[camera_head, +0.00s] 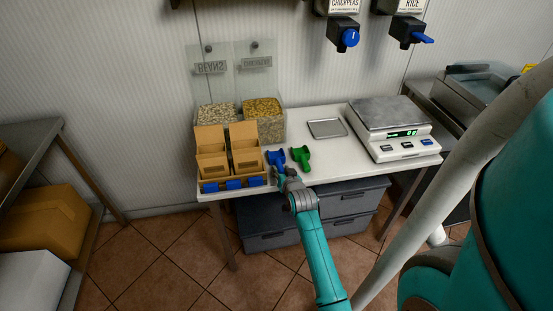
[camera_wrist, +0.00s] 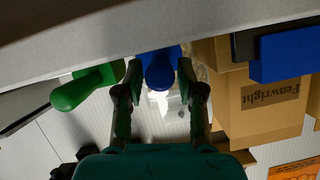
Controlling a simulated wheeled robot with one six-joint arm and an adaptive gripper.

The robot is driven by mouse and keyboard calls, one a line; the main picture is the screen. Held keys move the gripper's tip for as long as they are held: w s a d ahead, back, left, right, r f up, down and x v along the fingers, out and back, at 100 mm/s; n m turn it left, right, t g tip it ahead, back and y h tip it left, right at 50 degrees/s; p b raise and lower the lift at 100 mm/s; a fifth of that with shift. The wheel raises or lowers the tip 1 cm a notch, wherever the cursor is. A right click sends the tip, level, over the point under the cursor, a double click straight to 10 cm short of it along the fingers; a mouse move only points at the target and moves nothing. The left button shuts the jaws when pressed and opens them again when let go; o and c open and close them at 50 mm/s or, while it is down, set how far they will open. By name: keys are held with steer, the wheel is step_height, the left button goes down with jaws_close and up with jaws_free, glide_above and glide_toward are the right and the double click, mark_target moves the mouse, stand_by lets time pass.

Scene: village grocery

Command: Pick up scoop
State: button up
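Two scoops lie side by side on the white table, a blue scoop (camera_head: 276,160) and a green scoop (camera_head: 301,158) to its right. My gripper (camera_head: 284,175) is at the table's front edge, just in front of the blue scoop. In the wrist view my gripper (camera_wrist: 159,68) is open, with one finger on each side of the blue scoop's rounded handle end (camera_wrist: 160,66). The fingertips are close to the handle; contact is not clear. The green scoop's handle (camera_wrist: 85,87) shows left of the fingers there.
Cardboard boxes (camera_head: 246,155) stand left of the scoops, before clear bins of beans (camera_head: 215,114) and chickpeas (camera_head: 264,107). A small metal tray (camera_head: 327,128) and a scale (camera_head: 394,139) stand to the right. Grey crates (camera_head: 264,240) sit under the table.

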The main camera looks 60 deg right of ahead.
steer(key=shift+w+d+f, duration=0.25)
steer(key=shift+w+d, duration=0.2)
jaws_close()
step_height(320, 180, up, 10)
steer(key=shift+r, duration=0.1)
stand_by(0.3)
steer(key=shift+c, duration=2.2)
jaws_free()
jaws_close()
